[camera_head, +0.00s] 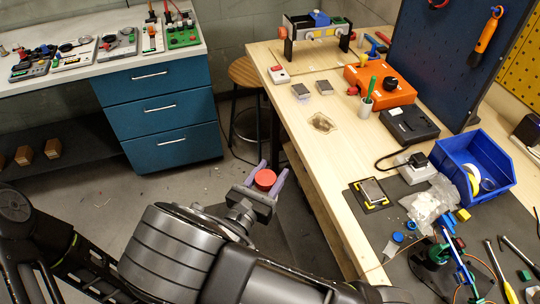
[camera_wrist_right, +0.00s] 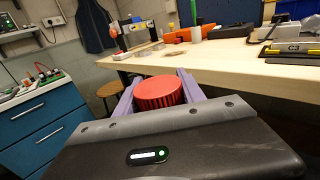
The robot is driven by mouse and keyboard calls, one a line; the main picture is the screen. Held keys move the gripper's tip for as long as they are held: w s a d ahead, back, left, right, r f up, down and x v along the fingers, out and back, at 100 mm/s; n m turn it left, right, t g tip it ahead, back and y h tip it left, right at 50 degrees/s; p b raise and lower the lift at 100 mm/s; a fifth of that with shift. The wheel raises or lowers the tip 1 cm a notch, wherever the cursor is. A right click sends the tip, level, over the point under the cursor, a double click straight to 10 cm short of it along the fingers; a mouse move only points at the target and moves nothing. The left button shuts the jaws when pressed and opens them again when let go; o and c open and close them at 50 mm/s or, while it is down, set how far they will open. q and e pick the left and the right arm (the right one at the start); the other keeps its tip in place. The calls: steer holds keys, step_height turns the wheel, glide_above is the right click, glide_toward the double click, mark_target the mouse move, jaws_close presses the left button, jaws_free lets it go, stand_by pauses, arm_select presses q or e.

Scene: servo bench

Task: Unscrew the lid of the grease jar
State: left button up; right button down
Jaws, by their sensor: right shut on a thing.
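A round red lid (camera_head: 265,180) with a ribbed side sits between the purple fingers of my right gripper (camera_head: 271,170). The gripper is shut on it, beside the left edge of the wooden bench and above the floor. In the right wrist view the red lid (camera_wrist_right: 160,92) shows its flat top and ribbed rim between the fingers. Whether a jar body is under the lid is hidden by the lid and gripper. No separate open jar can be made out on the bench. My left gripper is not in view.
The wooden bench (camera_head: 308,158) carries an orange box (camera_head: 396,92), a blue bin (camera_head: 482,150), a yellow-black scale-like device (camera_head: 369,194) and loose tools. A stool (camera_head: 243,74) and blue drawers (camera_head: 163,108) stand behind. The bench's near-left part is clear.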

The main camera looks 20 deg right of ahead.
steer(key=w+a+f+n+t+y, duration=0.1)
steer(key=a+n+t+y, duration=0.4)
steer(key=a, duration=0.8)
steer(key=n+y, duration=0.2)
steer(key=y, duration=0.2)
steer(key=shift+w+a+f+y, duration=0.35)
steer(key=shift+f+y, duration=0.05)
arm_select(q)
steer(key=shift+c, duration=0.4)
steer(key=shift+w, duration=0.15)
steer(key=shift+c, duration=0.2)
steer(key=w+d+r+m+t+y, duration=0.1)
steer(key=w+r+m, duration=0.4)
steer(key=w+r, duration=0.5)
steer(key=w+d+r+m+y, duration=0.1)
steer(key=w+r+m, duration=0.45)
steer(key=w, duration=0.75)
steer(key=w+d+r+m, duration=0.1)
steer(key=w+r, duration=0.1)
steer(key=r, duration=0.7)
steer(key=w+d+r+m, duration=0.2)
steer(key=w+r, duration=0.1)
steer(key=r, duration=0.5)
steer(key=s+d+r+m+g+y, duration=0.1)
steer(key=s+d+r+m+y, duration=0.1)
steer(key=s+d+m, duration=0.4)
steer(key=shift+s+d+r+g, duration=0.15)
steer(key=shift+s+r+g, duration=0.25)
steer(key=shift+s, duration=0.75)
